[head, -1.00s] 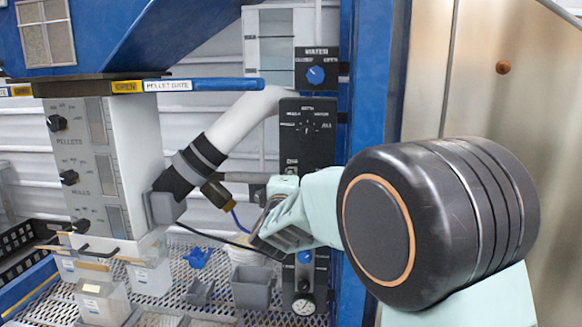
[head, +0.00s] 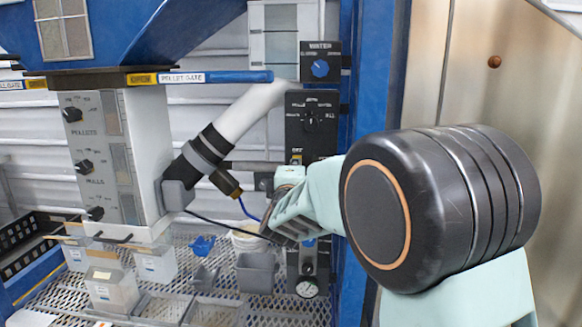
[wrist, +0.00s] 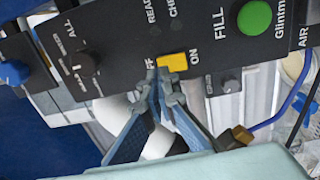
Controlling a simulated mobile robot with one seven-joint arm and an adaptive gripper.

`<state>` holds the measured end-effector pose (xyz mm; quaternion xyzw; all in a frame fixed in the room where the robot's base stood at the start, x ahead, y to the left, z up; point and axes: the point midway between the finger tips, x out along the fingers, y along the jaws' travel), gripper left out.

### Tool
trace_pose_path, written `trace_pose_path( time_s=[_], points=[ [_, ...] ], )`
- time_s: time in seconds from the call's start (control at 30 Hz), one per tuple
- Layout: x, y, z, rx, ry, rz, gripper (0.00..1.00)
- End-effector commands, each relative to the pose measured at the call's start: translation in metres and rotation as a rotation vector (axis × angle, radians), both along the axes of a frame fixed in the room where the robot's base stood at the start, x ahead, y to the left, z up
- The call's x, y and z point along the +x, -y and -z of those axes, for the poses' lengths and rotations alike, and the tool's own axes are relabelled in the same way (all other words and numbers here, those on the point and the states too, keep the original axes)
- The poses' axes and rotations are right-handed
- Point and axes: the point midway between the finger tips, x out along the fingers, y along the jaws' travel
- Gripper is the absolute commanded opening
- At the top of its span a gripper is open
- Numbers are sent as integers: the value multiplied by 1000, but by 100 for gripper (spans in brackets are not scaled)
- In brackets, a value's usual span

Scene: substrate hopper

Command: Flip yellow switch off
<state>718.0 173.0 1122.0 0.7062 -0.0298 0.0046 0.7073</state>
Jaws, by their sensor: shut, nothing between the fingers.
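The yellow switch (wrist: 173,62) sits on a dark control panel (wrist: 118,42) in the wrist view, between a partly covered label ending in "FF" and the label "ON". My gripper (wrist: 163,82) is shut and empty, its fingertips right at the lower left edge of the switch, over the "FF" side. I cannot tell whether they touch it. In the head view the panel (head: 312,100) stands upright beside a blue post.
A green FILL button (wrist: 254,17) and a black knob (wrist: 86,64) flank the switch. A white pipe (head: 250,108) runs left of the panel to the pellet box (head: 145,150). Small grey bins (head: 255,272) stand on the mesh shelf below. The blue post (head: 375,90) is close on the right.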

Motion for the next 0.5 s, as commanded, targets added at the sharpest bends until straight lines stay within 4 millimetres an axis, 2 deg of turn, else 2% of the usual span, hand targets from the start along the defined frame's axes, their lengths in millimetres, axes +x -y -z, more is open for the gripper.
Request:
trace_pose_path(
  time_s=[0.03, 0.3, 0.5],
  points=[
    [1, 2, -1, -1, 0, 0, 0],
    [-59, -2, -10, 2, 1, -3, 0],
    [-88, -2, -13, 2, 1, -2, 0]
  ],
)
